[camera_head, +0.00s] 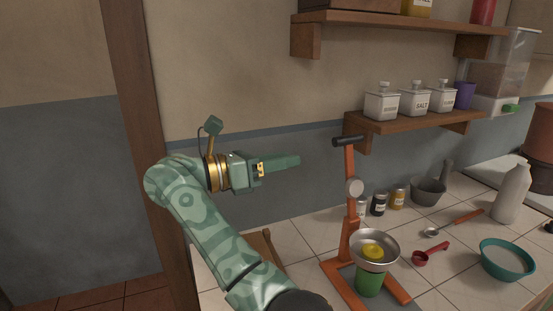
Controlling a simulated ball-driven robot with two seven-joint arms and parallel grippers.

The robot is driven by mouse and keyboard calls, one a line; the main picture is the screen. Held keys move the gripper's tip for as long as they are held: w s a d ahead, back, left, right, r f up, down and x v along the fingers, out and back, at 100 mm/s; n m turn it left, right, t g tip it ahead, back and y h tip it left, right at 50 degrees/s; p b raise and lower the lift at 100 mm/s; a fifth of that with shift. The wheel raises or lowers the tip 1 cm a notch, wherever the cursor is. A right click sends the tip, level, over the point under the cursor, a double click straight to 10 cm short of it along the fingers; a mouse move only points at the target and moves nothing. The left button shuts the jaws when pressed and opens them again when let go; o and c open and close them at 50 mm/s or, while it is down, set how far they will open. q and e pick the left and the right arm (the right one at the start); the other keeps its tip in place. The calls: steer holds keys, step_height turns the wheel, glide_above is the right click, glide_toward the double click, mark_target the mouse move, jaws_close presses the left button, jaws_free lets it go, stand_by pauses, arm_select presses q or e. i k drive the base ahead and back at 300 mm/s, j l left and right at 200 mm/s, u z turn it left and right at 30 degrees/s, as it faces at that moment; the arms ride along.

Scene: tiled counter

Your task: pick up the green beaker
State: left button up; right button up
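The green beaker (370,284) stands on the counter at the lower middle right, at the base of an orange press (349,205). A metal bowl (386,240) with a yellow piece (373,251) in it sits directly above and hides the beaker's top.
A teal bowl (507,261), a red scoop (431,252), a white bottle (512,194) and a grey mortar (429,191) stand to the right. Small jars (379,205) are behind. A shelf (415,125) with labelled canisters overhangs the counter. A wooden post (140,130) rises at left.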

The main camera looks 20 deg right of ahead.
mark_target(368, 285)
steer(key=k+j, duration=0.1)
steer(key=j, duration=1.4)
